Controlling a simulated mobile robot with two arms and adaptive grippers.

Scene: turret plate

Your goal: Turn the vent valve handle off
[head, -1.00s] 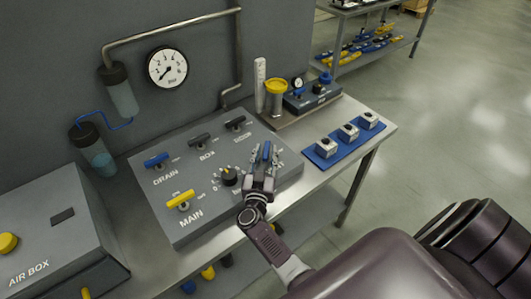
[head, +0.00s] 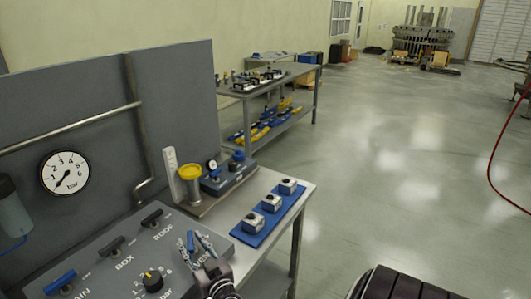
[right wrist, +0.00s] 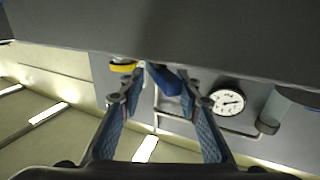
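The blue vent valve handle (head: 191,241) stands at the right end of the control panel, beside the partly covered VENT label. My right gripper (head: 195,241) is at the handle, with one finger on each side of it. In the right wrist view the handle (right wrist: 165,80) shows between the spread fingertips of my right gripper (right wrist: 162,88), with a gap on at least one side. I cannot tell whether a finger touches it. My left gripper is not in view.
The panel (head: 110,272) also has a blue drain handle (head: 60,283), black box and roof handles and a black knob (head: 152,281). A blue mat (head: 262,227) with several metal blocks and a yellow-topped cylinder (head: 190,185) stand behind.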

